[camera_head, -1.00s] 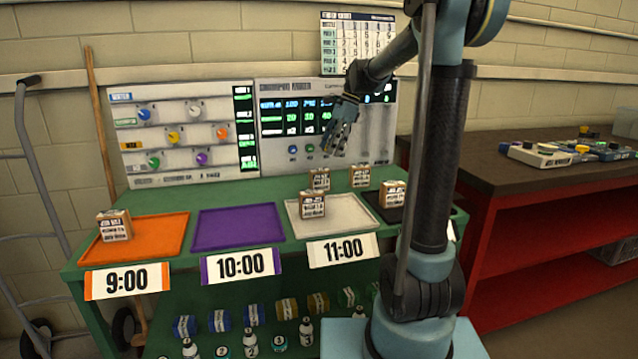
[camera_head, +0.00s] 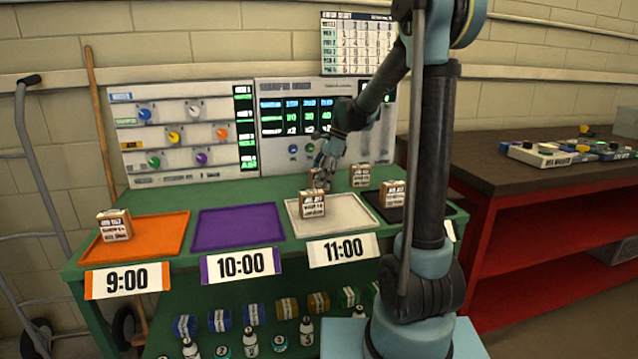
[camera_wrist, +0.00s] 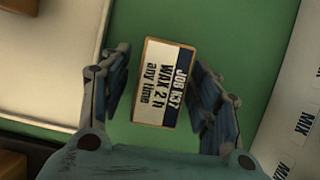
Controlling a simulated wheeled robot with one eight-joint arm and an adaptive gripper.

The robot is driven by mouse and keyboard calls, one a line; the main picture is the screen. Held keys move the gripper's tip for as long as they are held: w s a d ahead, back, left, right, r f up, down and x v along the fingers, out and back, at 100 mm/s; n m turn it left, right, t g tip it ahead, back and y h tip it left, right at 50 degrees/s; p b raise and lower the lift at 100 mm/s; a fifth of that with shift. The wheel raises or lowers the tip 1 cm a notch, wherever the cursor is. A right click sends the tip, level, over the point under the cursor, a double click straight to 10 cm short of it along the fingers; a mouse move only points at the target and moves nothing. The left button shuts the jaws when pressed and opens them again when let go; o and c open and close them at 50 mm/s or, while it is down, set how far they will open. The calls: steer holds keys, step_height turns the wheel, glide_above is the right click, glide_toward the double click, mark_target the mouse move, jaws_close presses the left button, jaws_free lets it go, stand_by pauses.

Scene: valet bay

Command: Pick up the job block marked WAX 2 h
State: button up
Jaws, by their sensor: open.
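Another block (camera_head: 312,204) stands on the white 11:00 tray (camera_head: 350,226), close in front. Blocks stand to the right, one on the bench (camera_head: 360,176) and one at the black tray (camera_head: 394,195). The orange tray (camera_head: 165,240) holds a block (camera_head: 115,224). The purple tray (camera_head: 238,229) is empty.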

steer(key=shift+a+f, duration=0.1)
steer(key=shift+f, duration=0.2)
steer(key=shift+c, duration=0.6)
steer(key=c, duration=1.1)
